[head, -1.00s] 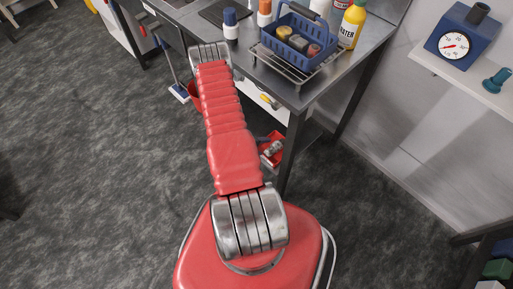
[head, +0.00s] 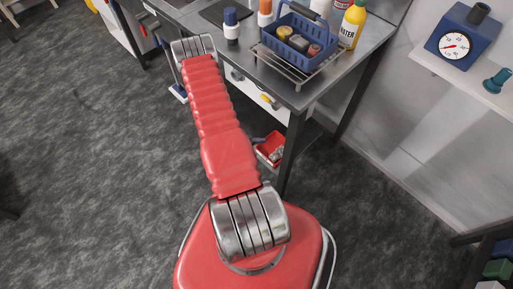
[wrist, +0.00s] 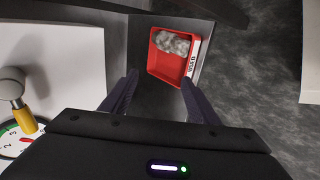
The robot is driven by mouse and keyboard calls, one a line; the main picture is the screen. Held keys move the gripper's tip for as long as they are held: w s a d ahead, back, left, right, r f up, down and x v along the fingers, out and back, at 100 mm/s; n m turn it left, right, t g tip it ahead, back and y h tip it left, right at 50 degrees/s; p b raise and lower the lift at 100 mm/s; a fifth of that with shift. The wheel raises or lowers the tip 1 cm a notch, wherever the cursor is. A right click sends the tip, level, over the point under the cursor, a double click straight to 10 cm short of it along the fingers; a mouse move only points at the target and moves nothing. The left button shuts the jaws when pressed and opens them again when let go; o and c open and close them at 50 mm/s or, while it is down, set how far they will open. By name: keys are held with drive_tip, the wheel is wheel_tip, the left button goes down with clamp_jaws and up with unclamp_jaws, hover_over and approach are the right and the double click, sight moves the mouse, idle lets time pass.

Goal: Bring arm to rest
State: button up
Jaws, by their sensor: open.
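My gripper (wrist: 160,88) shows in the wrist view with its two dark fingers apart and nothing between them. Past the fingertips, farther off, lies a red bin (wrist: 157,73) holding grey crumpled matter, with a white label that seems to read "USED". In the head view my red arm reaches forward along the left side of the bench, and my gripper is hidden beyond its far end.
The steel bench (head: 297,97) stands to the right of my arm, with a blue basket (head: 291,47) on a wire rack, a yellow bottle (head: 352,25) and a blue-capped bottle (head: 231,27). The red bin also shows below it (head: 267,152). Open floor (head: 90,150) lies left.

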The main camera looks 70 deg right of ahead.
idle(0.6)
drive_tip(key=s+a+r+n+g+y, duration=0.1)
drive_tip(key=s+a+r+n+g, duration=0.2)
drive_tip(key=s, duration=0.4)
wheel_tip(320, 180, up, 12)
drive_tip(key=w+a+g+y, duration=0.2)
drive_tip(key=a, duration=0.1)
drive_tip(key=w+a+r+t+y, duration=0.1)
drive_tip(key=w+a+r+t, duration=0.1)
drive_tip(key=w+a+r, duration=0.5)
drive_tip(key=w+a+r+m+t+y, duration=0.1)
drive_tip(key=w+a+r+t, duration=0.15)
drive_tip(key=a+r, duration=0.45)
drive_tip(key=w+a+r+t+y, duration=0.1)
drive_tip(key=w+a+r, duration=0.35)
drive_tip(key=r, duration=0.65)
drive_tip(key=w+a+r+n+t+y, duration=0.2)
drive_tip(key=a+r+t, duration=0.6)
drive_tip(key=a+r, duration=0.9)
drive_tip(key=shift+w+a+r+n+t, duration=0.15)
drive_tip(key=shift+w+r+n+t, duration=0.35)
drive_tip(key=shift+r, duration=0.45)
